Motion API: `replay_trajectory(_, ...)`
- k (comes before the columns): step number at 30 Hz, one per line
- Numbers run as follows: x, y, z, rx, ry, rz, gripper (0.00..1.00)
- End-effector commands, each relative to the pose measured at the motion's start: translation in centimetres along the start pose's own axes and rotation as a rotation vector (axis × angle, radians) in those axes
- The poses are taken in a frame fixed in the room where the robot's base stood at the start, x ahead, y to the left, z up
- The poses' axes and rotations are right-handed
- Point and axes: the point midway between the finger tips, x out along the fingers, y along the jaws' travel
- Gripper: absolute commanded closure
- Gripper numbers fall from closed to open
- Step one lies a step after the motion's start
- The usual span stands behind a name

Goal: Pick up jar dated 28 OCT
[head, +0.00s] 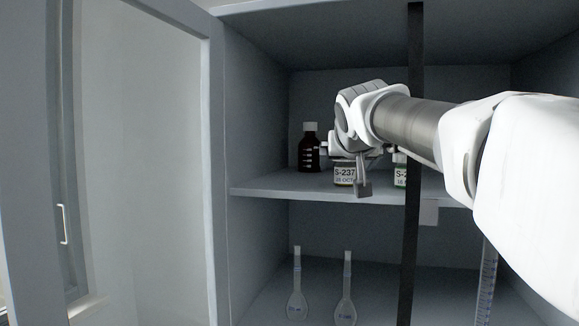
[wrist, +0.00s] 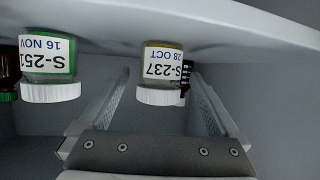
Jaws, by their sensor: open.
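The jar labelled S-237, 28 OCT (wrist: 162,62) stands on the middle shelf; the wrist view shows it upside down, with a white lid and yellow band. In the head view this jar (head: 344,174) is partly covered by my gripper (head: 346,168). My gripper is open and empty; in the wrist view its two fingers (wrist: 160,82) lie on either side of the jar, with gaps on both sides. I cannot tell how far the fingertips reach past the jar. A green-banded jar, S-252, 16 NOV (wrist: 47,52), stands to the left in the wrist view.
A dark brown bottle with a white cap (head: 309,150) stands on the shelf (head: 270,188) left of the jar. A dark vertical post (head: 412,240) runs before the cabinet. Two flasks (head: 297,295) stand below. An open door (head: 140,160) is at left.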

Motion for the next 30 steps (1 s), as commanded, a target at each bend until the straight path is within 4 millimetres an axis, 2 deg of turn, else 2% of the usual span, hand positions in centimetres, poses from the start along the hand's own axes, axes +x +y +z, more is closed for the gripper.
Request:
replay_trajectory(4, 1.7, 0.0, -0.1, 0.000, -0.001, 0.001, 0.03)
replay_trajectory(12, 2.0, 0.0, -0.1, 0.000, 0.001, 0.000, 0.03)
replay_trajectory(14, 2.0, 0.0, -0.1, 0.000, 0.001, 0.000, 0.11)
replay_trajectory(27, 1.9, 0.0, -0.1, 0.000, 0.001, 0.000, 0.91)
replay_trajectory(28, 1.9, 0.0, -0.1, 0.000, 0.001, 0.000, 0.95)
replay_trajectory(30, 1.9, 0.0, -0.1, 0.000, 0.002, 0.000, 0.95)
